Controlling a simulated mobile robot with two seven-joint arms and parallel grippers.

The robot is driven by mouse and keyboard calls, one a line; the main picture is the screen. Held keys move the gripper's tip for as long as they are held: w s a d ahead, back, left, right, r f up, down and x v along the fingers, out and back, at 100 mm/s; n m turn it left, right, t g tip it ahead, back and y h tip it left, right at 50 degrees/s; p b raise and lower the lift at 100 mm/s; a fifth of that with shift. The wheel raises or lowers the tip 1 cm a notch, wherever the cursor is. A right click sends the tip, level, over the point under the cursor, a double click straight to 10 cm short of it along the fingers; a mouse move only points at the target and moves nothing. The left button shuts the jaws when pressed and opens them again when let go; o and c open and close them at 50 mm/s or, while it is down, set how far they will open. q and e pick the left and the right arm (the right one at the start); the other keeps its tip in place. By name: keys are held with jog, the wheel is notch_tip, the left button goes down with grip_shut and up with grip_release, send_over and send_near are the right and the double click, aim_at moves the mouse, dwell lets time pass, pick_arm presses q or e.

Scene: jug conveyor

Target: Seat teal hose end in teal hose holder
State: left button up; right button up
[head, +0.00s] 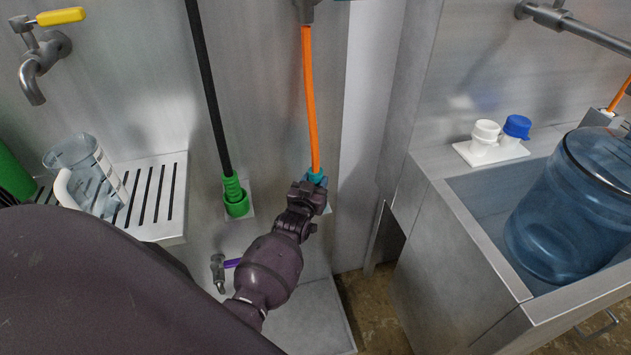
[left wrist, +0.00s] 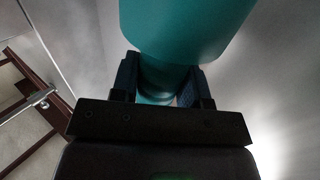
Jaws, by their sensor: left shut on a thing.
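The teal hose end (head: 317,178) hangs at the bottom of the orange hose (head: 310,100), in front of the metal wall panel. My left gripper (head: 308,192) is at the teal part and is shut on it. In the left wrist view the teal hose end (left wrist: 185,30) fills the top middle, with its narrower part between the fingers (left wrist: 160,85). The teal hose holder (head: 329,207) is mostly hidden behind my gripper; only a bit of its plate edge shows. I cannot tell whether the hose end is in the holder. My right gripper is not in view.
A black hose with a green end sits in a green holder (head: 237,204) just left. A slotted shelf (head: 160,200) with a clear jug (head: 90,170) is at left. A purple-handled tap (head: 219,272) is below. A sink (head: 470,225) with a blue bottle (head: 565,215) stands at right.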

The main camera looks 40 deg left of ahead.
pick_arm(q)
jog(key=shift+f+b, duration=0.3)
jog(key=shift+f, duration=0.15)
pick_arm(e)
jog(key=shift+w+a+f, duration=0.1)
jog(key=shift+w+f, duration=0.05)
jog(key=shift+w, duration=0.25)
pick_arm(q)
jog(key=o, duration=1.1)
jog(key=p+v, duration=0.1)
jog(key=v, duration=0.9)
jog(key=shift+s+d, duration=0.1)
jog(key=shift+s, duration=0.3)
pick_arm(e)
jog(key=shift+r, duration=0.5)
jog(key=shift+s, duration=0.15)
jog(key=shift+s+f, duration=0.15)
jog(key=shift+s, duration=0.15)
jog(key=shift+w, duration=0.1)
